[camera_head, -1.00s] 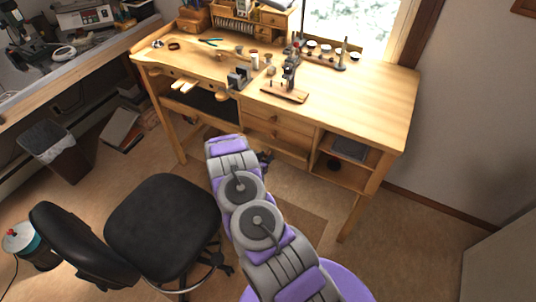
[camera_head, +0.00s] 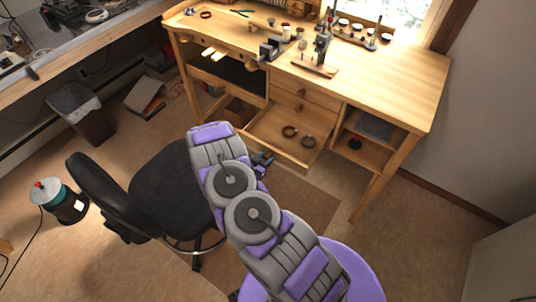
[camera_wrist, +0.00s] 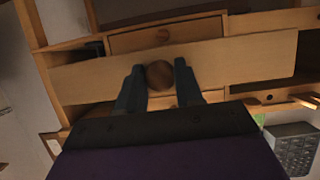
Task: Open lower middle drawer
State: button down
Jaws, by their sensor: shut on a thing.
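The lower middle drawer (camera_head: 283,147) of the wooden workbench is pulled out in the head view, with two dark ring-shaped items lying inside. In the wrist view its front (camera_wrist: 230,60) spans the picture, and its round brown knob (camera_wrist: 160,75) sits between my two fingers. My gripper (camera_wrist: 160,85) is shut on that knob. In the head view my gripper (camera_head: 263,160) is small and partly hidden behind my arm, at the drawer's front.
Closed drawers with knobs (camera_head: 300,107) are above. An open shelf (camera_head: 362,150) is to the right. A black chair (camera_head: 165,190) stands left of my arm. A waste bin (camera_head: 82,112) is at the far left. Floor to the right is free.

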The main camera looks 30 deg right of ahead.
jog(key=shift+w+d, duration=0.3)
jog(key=shift+d, duration=0.5)
jog(key=c, duration=1.1)
grip_release()
jog(key=shift+f, duration=0.1)
jog(key=o, duration=0.3)
jog(key=shift+a, duration=0.3)
jog(key=shift+o, duration=0.2)
jog(key=shift+a, duration=0.4)
jog(key=shift+s+a+r, duration=0.1)
jog(key=shift+s+r, duration=0.15)
jog(key=shift+r, duration=0.05)
jog(key=p+v, duration=0.3)
jog(key=v, duration=1.4)
jog(key=shift+a, duration=0.25)
jog(key=shift+d+f, duration=0.15)
jog(key=shift+d, duration=0.1)
